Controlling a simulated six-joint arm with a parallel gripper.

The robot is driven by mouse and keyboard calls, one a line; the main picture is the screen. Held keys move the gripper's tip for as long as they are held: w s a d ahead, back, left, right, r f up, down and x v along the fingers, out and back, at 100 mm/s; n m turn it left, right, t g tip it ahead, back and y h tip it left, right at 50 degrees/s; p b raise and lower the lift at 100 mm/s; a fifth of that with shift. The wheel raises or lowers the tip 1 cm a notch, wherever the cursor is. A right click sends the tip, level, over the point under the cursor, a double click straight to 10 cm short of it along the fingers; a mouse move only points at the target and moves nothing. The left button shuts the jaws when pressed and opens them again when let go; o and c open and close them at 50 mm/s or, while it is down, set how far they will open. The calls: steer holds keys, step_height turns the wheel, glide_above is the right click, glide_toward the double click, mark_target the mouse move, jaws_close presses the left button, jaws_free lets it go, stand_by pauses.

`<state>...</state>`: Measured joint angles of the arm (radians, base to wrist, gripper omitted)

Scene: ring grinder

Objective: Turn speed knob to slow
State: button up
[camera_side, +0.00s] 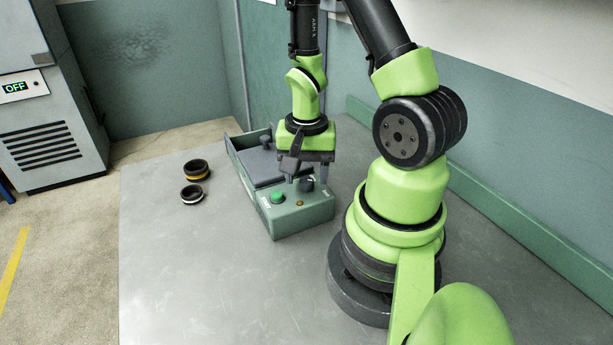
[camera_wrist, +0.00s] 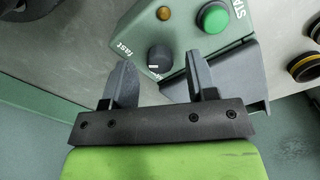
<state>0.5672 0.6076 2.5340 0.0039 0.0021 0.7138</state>
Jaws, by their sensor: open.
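The speed knob (camera_wrist: 160,57) is a round dark knob on the sloped panel of the green grinder housing (camera_side: 290,220). It also shows in the side view (camera_side: 307,184), partly behind a finger. A white mark sits on its lower left edge in the wrist view, near the label "fast" (camera_wrist: 125,48). The "slow" label cannot be read. My gripper (camera_wrist: 160,75) is open and empty, its fingers spread to either side of the knob in the wrist view. In the side view my gripper (camera_side: 306,180) is just above the panel; contact cannot be told.
A green button (camera_wrist: 213,18) and an amber lamp (camera_wrist: 163,13) are beside the knob. Two dark rings, one with a yellow band (camera_side: 196,170) and one with a white band (camera_side: 192,194), lie left on the grey table (camera_side: 190,280). A cabinet display (camera_side: 15,88) reads OFF.

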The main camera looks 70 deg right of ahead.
steer(key=shift+f, duration=0.7)
steer(key=c, duration=0.9)
steer(key=shift+c, duration=0.2)
